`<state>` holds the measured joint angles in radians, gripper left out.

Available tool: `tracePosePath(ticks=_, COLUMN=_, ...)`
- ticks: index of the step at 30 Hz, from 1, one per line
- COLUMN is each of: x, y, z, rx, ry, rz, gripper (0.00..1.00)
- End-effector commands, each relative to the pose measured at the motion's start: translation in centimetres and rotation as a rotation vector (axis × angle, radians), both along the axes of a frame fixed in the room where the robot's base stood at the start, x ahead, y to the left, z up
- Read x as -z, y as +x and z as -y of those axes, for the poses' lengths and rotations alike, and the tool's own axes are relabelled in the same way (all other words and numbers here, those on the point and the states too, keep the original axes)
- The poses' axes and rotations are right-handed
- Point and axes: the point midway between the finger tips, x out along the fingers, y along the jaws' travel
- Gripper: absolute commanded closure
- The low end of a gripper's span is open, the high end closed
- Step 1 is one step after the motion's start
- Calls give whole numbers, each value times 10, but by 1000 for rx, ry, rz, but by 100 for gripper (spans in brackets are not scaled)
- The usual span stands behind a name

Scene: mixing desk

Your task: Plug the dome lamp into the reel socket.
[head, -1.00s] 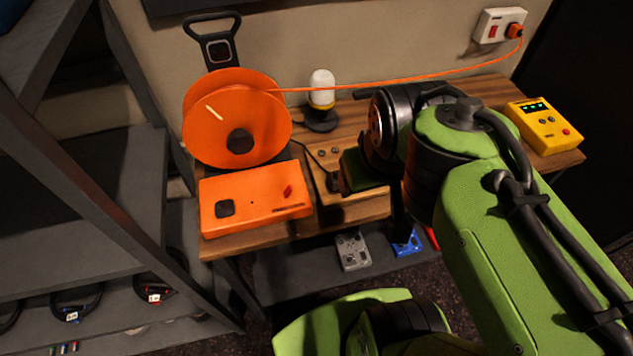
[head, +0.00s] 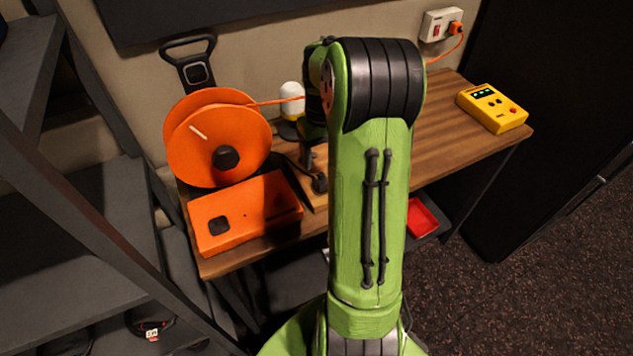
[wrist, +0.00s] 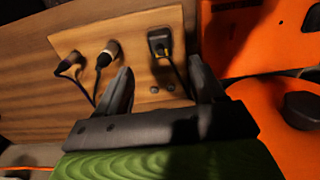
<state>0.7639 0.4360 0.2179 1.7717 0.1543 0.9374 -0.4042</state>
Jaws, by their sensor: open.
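The dome lamp (head: 292,102), with a white dome on a dark base, stands at the back of the desk, partly behind my arm. The orange cable reel (head: 205,150) stands at the left; its orange box (head: 245,216) has a dark square socket (head: 218,226). My gripper (wrist: 160,62) is open and empty. It is over a wooden board (wrist: 133,75) holding plugs. A black plug with a yellow mark (wrist: 158,40) lies between and just beyond the fingertips. Two other plugs, one with a silver ring (wrist: 108,53) and a black one (wrist: 70,64), are left of the fingers.
A yellow meter (head: 492,108) stands at the desk's right end. An orange cable (head: 272,102) runs from the reel towards the wall outlet (head: 441,25). A dark shelf rack (head: 85,210) borders the left.

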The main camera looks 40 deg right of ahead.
Motion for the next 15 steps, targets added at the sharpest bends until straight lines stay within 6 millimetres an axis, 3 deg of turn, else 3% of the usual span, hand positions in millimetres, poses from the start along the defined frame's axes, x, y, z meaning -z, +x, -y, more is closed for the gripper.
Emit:
tracePosePath(ticks=5, x=10, y=0, z=0, rx=0, ry=0, rz=0, gripper=32)
tracePosePath(ticks=15, x=60, y=0, z=0, rx=0, ry=0, rz=-1, gripper=32)
